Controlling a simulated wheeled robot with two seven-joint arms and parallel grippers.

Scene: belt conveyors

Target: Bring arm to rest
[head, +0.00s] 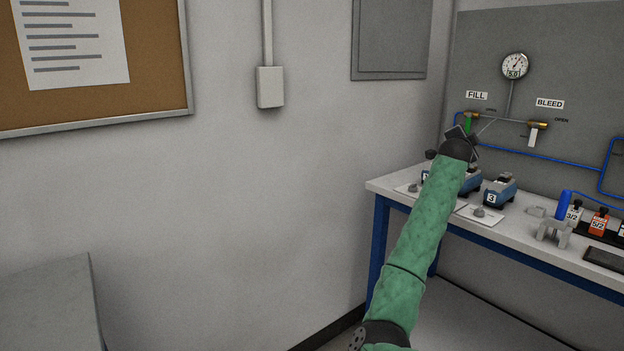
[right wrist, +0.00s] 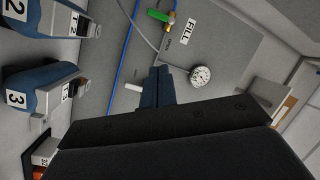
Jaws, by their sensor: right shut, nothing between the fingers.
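My right arm (head: 408,250), in a green padded sleeve, reaches up from the bottom of the head view toward the wall panel. My right gripper (head: 460,134) is at its far end, just below the green FILL valve handle (head: 468,124) in the picture. In the right wrist view the dark fingers (right wrist: 157,78) are together, with nothing between them. There the FILL handle (right wrist: 160,15) shows above the fingertips, apart from them. Whether the gripper touches anything on the panel cannot be told from the head view. My left gripper is not in view.
A blue-legged bench (head: 376,188) stands below the grey panel (head: 580,60), holding several blue numbered devices, including number 3 (head: 499,190). The panel carries a gauge (head: 516,65) and a BLEED valve with a white handle (head: 532,137). A grey surface (head: 50,305) is at lower left.

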